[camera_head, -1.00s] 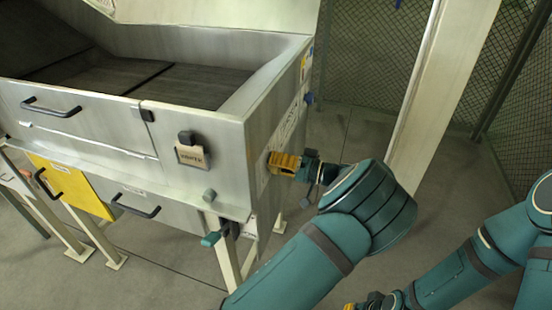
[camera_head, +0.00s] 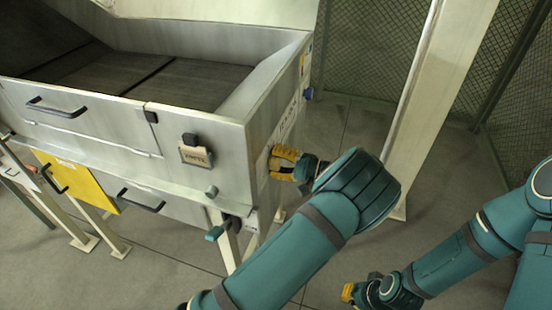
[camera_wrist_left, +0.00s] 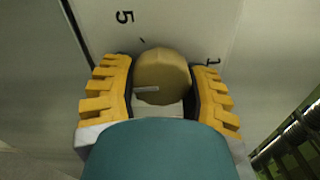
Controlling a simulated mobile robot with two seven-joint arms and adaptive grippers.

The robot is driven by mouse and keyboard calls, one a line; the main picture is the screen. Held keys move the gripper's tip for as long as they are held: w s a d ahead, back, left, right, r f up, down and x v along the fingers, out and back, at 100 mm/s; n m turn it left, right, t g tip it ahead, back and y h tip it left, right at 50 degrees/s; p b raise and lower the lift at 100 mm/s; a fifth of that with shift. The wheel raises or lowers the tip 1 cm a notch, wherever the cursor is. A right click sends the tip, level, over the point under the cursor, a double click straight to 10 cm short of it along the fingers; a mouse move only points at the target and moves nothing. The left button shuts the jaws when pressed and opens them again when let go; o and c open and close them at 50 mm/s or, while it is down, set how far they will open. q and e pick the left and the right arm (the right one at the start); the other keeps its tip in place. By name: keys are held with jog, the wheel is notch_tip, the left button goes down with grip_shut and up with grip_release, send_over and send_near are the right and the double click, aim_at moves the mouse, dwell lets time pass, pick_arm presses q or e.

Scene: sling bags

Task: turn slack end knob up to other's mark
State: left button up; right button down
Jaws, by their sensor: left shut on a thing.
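A round tan knob (camera_wrist_left: 162,72) with a short white line on its face sits on a pale panel (camera_wrist_left: 190,25) in the left wrist view. The white line lies nearly level, on the knob's lower left part. A "5" and a small tick are printed above left of the knob, and a "1" above right. My left gripper (camera_head: 285,162) is shut on the knob, a ribbed yellow finger on each side; in the head view it covers the knob on the machine's right side wall. My right gripper (camera_head: 348,293) is low at the bottom, its fingers unclear.
The metal machine (camera_head: 90,120) fills the left, with a dark open bed. A blue part (camera_head: 308,93) sits farther back on its side wall. A teal-ended lever (camera_head: 217,232) is at the front corner. A pale post (camera_head: 420,120) and mesh fence (camera_head: 365,50) stand behind my left arm.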

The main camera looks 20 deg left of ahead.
pick_arm(q)
jog(key=shift+m, duration=0.3)
jog(key=o, duration=1.2)
jog(key=d, duration=1.2)
jog(key=shift+s+d, duration=0.1)
jog(key=shift+s, duration=0.15)
